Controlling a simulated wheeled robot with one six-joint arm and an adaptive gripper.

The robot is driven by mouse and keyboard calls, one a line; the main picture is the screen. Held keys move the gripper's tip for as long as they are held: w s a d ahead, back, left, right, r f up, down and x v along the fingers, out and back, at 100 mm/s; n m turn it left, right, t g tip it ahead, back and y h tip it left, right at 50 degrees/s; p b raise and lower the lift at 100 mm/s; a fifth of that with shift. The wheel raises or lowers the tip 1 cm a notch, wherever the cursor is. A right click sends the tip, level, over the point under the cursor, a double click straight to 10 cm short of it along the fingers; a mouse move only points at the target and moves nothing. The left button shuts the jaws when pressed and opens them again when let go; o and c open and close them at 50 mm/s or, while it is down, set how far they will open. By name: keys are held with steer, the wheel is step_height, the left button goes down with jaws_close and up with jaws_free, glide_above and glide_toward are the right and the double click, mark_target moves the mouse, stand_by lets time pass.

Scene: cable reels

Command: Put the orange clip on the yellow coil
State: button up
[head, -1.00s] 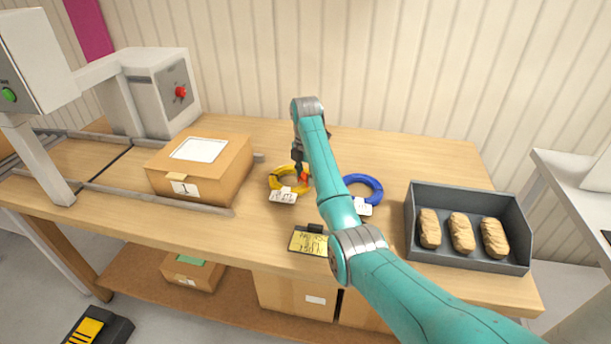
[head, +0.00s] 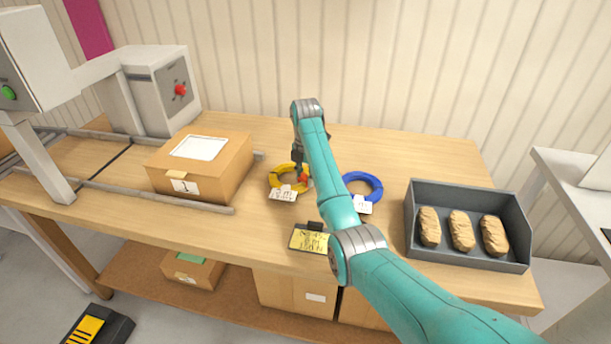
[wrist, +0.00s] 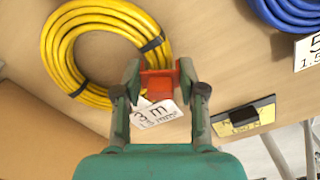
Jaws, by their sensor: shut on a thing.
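The yellow coil (head: 275,177) lies flat on the table, with black ties around it and a white tag on its near side. In the wrist view the yellow coil (wrist: 60,50) fills the upper left. My gripper (wrist: 160,75) is shut on the orange clip (wrist: 158,84), which sits between its fingertips at the coil's right edge, over part of the white tag (wrist: 155,113). In the head view the orange clip (head: 303,179) shows at the coil's right side. I cannot tell whether the clip touches the coil.
A blue coil (head: 374,183) with a tag lies to the right, partly behind my arm. A clipboard with a yellow note (head: 309,240) lies in front. A cardboard box (head: 215,175) stands left, and a grey tray (head: 470,261) with several wrapped brown items stands right.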

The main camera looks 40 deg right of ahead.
steer(key=shift+s+f, duration=0.1)
steer(key=shift+f, duration=0.7)
stand_by(0.8)
steer(key=shift+c, duration=0.5)
steer(key=o, duration=1.6)
steer(key=shift+r, duration=0.1)
